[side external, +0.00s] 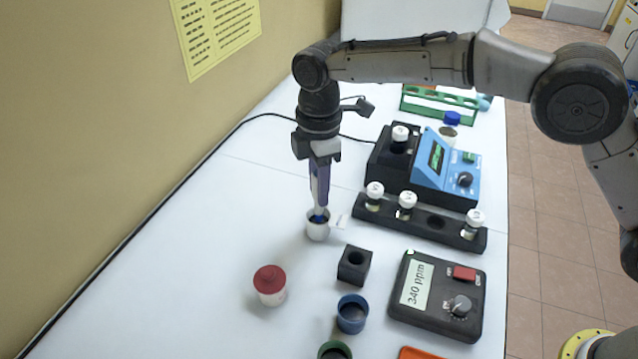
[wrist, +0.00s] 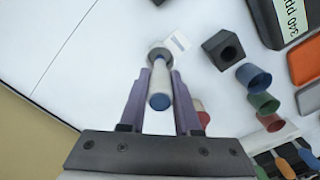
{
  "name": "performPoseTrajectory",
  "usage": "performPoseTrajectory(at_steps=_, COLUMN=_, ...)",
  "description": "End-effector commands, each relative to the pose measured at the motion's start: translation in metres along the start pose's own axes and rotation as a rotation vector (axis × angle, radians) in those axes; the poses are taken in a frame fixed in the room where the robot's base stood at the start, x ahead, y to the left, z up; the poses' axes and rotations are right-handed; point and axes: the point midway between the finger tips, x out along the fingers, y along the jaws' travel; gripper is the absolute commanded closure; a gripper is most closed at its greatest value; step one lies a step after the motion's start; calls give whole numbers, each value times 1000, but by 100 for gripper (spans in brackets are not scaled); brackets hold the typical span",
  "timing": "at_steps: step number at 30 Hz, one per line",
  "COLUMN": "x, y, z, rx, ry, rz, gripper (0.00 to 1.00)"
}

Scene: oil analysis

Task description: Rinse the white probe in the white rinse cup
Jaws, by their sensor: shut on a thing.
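The white rinse cup (side external: 318,232) stands upright on the white bench top, left of the black square holder. My gripper (side external: 319,207) points down right over the cup's mouth. In the wrist view my gripper (wrist: 160,92) is shut on the white probe (wrist: 160,78), whose blue end faces the camera. The probe points down at the cup (wrist: 158,52), and its lower end appears to be inside the mouth. The tip is hidden, so I cannot tell its depth or whether it touches the wall. A small white label sticks out beside the cup.
The black square holder (side external: 354,265) with an empty hole stands right of the cup. A red-lidded jar (side external: 269,285), a blue cup (side external: 352,313) and a meter (side external: 437,295) reading 340 ppm are nearer. A black vial rack (side external: 420,221) stands behind. Bench left of the cup is clear.

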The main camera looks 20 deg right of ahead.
Motion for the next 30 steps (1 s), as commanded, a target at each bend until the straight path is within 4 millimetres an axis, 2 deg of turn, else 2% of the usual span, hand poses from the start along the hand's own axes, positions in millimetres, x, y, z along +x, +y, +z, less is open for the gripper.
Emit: performPoseTrajectory(at_steps=30, x=24, y=0, z=0, rx=0, ry=0, rz=0, gripper=100)
